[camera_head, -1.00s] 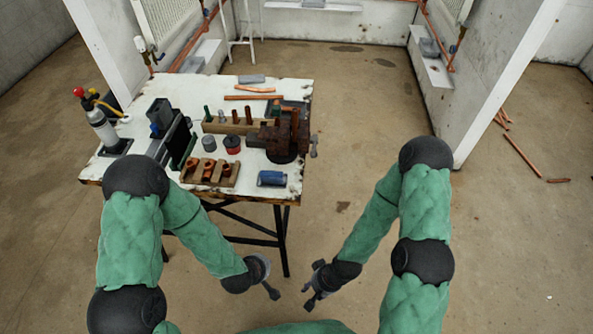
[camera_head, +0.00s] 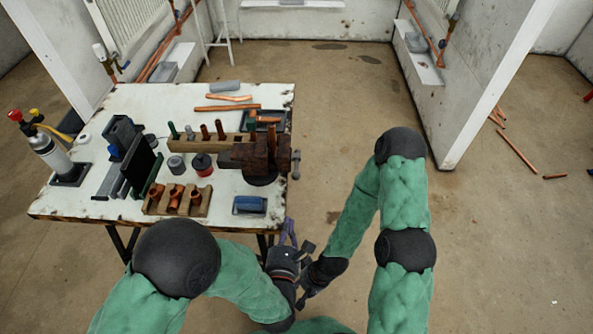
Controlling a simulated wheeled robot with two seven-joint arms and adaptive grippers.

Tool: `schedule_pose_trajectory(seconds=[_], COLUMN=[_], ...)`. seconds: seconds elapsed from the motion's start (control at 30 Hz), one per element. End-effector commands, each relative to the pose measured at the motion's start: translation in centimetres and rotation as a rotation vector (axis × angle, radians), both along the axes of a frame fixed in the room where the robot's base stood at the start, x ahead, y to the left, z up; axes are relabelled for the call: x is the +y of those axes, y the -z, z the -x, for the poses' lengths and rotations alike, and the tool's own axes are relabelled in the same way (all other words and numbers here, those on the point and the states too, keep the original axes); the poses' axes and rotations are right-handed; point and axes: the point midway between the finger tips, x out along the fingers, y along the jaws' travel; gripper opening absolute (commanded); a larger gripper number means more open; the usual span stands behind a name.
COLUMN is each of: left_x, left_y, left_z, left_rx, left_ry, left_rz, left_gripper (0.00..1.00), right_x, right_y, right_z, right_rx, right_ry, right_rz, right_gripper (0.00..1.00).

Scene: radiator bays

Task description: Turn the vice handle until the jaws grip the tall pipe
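The dark brown vice (camera_head: 240,157) stands at the table's right edge. Its grey handle (camera_head: 296,163) sticks out on the right side, past the edge. A tall brown pipe (camera_head: 271,142) stands upright at the vice jaws; I cannot tell whether the jaws touch it. My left gripper (camera_head: 289,234) is below the handle, off the table's front right corner, apart from the vice. My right gripper (camera_head: 303,296) is lower, close to the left wrist, and away from the vice. The fingers of both are too small and overlapped to tell open from shut.
The white table (camera_head: 150,100) holds a wooden rack (camera_head: 213,142) of short pipes, a block (camera_head: 160,207) with copper fittings, a blue item (camera_head: 250,205), a red tin (camera_head: 202,165) and a gas torch (camera_head: 45,150).

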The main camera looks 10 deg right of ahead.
Motion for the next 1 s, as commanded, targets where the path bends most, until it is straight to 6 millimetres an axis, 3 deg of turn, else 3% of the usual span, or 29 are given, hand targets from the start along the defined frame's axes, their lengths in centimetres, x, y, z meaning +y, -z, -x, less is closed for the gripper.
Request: schedule_pose_trajectory(seconds=[0.27, 0.73, 0.83, 1.0], left_x=[-0.7, -3.4, -3.9, -4.3], left_y=[0.0, 1.1, -0.9, -2.3], left_z=[-1.7, -9.7, -9.8, -10.2], left_rx=[-0.006, -0.005, -0.008, -0.005], left_ry=[-0.004, -0.004, -0.001, -0.001], left_rz=[0.033, 0.031, 0.031, 0.030], left_gripper=[0.00, 0.00, 0.00, 0.00], right_x=[0.0, 0.0, 0.0, 0.0], right_y=[0.7, 3.1, 3.0, 3.1], right_z=[0.1, 0.1, 0.1, 0.1], right_rx=[0.002, 0.001, 0.001, 0.001], right_ry=[-0.001, 0.000, 0.000, 0.000], right_rz=[0.000, 0.000, 0.000, 0.000], right_gripper=[0.36, 0.36, 0.36, 0.36])
